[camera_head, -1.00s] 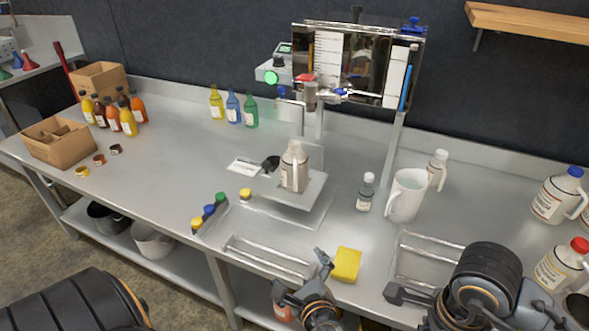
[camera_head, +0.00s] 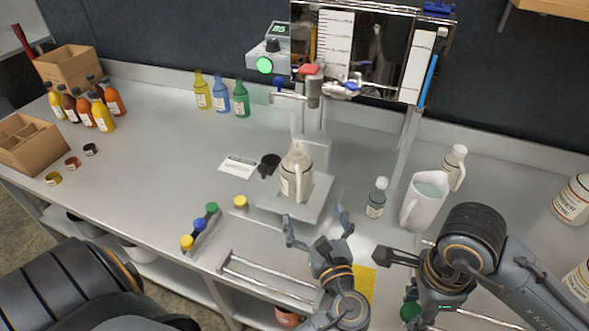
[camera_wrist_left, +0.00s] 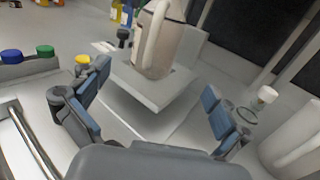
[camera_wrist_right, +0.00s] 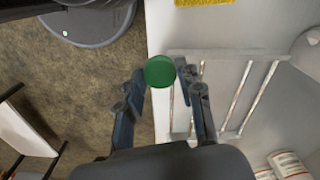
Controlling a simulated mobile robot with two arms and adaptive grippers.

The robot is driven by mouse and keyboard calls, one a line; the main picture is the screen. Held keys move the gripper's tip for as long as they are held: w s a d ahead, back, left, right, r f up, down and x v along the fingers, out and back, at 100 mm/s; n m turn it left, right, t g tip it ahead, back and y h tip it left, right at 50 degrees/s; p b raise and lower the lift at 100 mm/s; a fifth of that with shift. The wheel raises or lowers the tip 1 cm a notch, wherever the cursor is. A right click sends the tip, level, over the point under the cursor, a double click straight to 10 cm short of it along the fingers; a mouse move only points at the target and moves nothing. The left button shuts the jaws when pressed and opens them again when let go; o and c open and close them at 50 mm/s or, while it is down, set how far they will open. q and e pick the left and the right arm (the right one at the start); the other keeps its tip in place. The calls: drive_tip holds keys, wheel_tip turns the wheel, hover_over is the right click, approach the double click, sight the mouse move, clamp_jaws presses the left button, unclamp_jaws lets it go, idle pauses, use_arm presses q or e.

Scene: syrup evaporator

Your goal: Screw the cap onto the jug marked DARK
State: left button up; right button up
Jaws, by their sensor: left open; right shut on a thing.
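A pale jug with a handle (camera_head: 297,178) stands upright on the square platform (camera_head: 318,205) under the tap. Its label is not readable. In the left wrist view the jug (camera_wrist_left: 158,45) is beyond my open fingers, its top cut off. My left gripper (camera_head: 318,225) is open and empty in front of the platform, apart from the jug. My right gripper (camera_wrist_right: 160,85) is shut on a green cap (camera_wrist_right: 159,72), held near the table's front edge. A strip bears green, blue and yellow caps (camera_head: 199,228). A loose yellow cap (camera_head: 241,202) lies left of the platform.
A small bottle (camera_head: 376,199), a white pitcher (camera_head: 425,200) and a capped jug (camera_head: 454,165) stand right of the platform. A metal rail rack (camera_head: 268,280) is at the front edge. A yellow sponge (camera_head: 364,285) lies between my grippers. The table's left middle is clear.

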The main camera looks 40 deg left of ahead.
use_arm(q)
drive_tip(key=shift+s+d+r, duration=0.1)
drive_tip(key=shift+s+d, duration=0.05)
drive_tip(key=shift+d, duration=0.05)
use_arm(e)
drive_tip(key=shift+s+d, duration=0.15)
drive_tip(key=shift+d, duration=0.05)
use_arm(q)
drive_tip(key=shift+x, duration=3.6)
use_arm(e)
drive_tip(key=shift+a+r, duration=0.15)
use_arm(q)
drive_tip(key=x, duration=0.4)
drive_tip(key=shift+a+r+p, duration=0.3)
drive_tip(key=shift+a+p, duration=0.1)
drive_tip(key=shift+a, duration=0.05)
use_arm(e)
drive_tip(key=shift+r, duration=0.2)
use_arm(q)
drive_tip(key=shift+a, duration=0.2)
